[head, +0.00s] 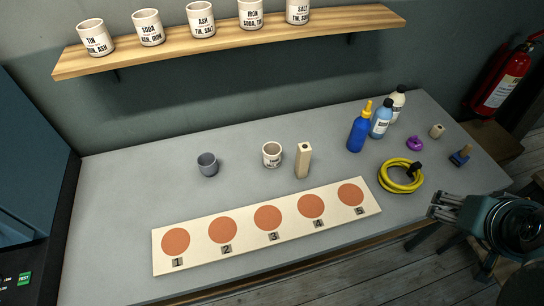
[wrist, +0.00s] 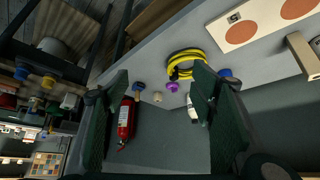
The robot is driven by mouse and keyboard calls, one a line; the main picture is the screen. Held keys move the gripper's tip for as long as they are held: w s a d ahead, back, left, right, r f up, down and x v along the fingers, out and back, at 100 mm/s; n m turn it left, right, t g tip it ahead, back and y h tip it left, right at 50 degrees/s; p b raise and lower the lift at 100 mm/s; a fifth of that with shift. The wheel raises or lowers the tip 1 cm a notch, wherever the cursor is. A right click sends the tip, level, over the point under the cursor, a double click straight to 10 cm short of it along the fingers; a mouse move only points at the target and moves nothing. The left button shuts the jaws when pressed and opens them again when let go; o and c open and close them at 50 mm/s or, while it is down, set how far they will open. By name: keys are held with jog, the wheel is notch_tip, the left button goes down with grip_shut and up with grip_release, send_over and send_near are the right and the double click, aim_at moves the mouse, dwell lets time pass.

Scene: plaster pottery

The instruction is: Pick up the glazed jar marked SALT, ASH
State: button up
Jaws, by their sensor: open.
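Several white jars with black lettering stand in a row on the wooden shelf (head: 230,37). The rightmost jar (head: 298,11) appears to read SALT on top, with small lower print I cannot read surely. The middle jar (head: 201,20) reads ASH over what looks like TIN, SALT. Another white lettered jar (head: 272,155) stands upright on the bench; its label is too small to read. My gripper (head: 434,204) is at the bench's right front, open and empty, far from all these jars. Its two dark fingers are spread in the wrist view (wrist: 160,75).
A board with numbered orange discs (head: 290,232) lies along the bench front. A grey cup (head: 207,165) and a beige block (head: 303,160) flank the bench jar. Blue bottles (head: 359,130), a yellow hose coil (head: 401,176) and a purple item (head: 415,143) occupy the right.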

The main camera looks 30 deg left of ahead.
jog(key=w+a+r+n+g+y+p, duration=0.1)
jog(key=w+a+r+n+g+p, duration=0.2)
jog(key=w+a, duration=0.65)
jog(key=n+g+p, duration=0.4)
jog(key=n+p, duration=0.5)
jog(key=n, duration=0.4)
send_over(273, 151)
jog(key=s+d, duration=0.2)
notch_tip(273, 151, down, 12)
jog(key=shift+s+a+f+h, duration=0.3)
jog(key=shift+a+f+h, duration=0.1)
jog(key=shift+f+h, duration=0.15)
jog(key=shift+f, duration=0.1)
jog(key=shift+f, duration=1.25)
jog(key=shift+f, duration=0.15)
jog(key=shift+f, duration=2.45)
